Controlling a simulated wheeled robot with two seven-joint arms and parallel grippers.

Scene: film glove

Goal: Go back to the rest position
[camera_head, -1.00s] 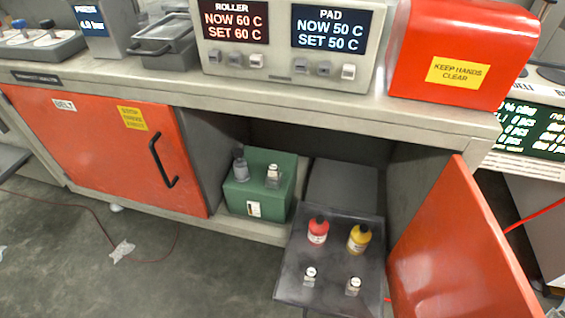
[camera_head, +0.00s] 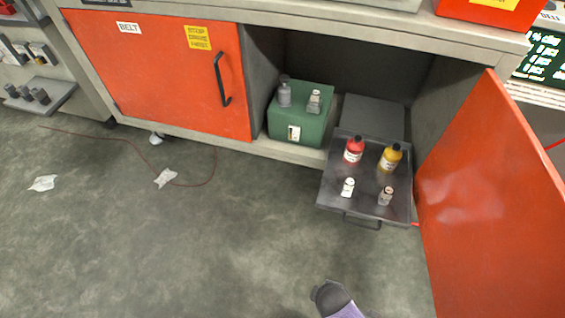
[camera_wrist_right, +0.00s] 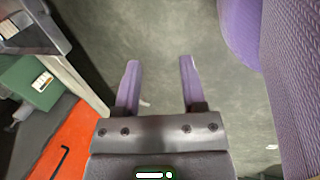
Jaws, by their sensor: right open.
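My right gripper (camera_wrist_right: 157,85) shows in the right wrist view. Its two purple fingers are apart, with only grey floor between them, and it holds nothing. The cabinet, drawer tray and green box lie to its left in that view, apart from the fingers. In the head view a dark and purple piece of my own arm shows at the bottom edge; no fingertips can be made out there. My left gripper is in neither current view.
The right orange door (camera_head: 490,190) stands open beside the pulled-out tray (camera_head: 362,208), which holds a red bottle (camera_head: 353,150), a yellow bottle (camera_head: 390,158) and two small bottles. A green box (camera_head: 297,122) sits inside the cabinet. A thin cable and scraps lie on otherwise clear floor.

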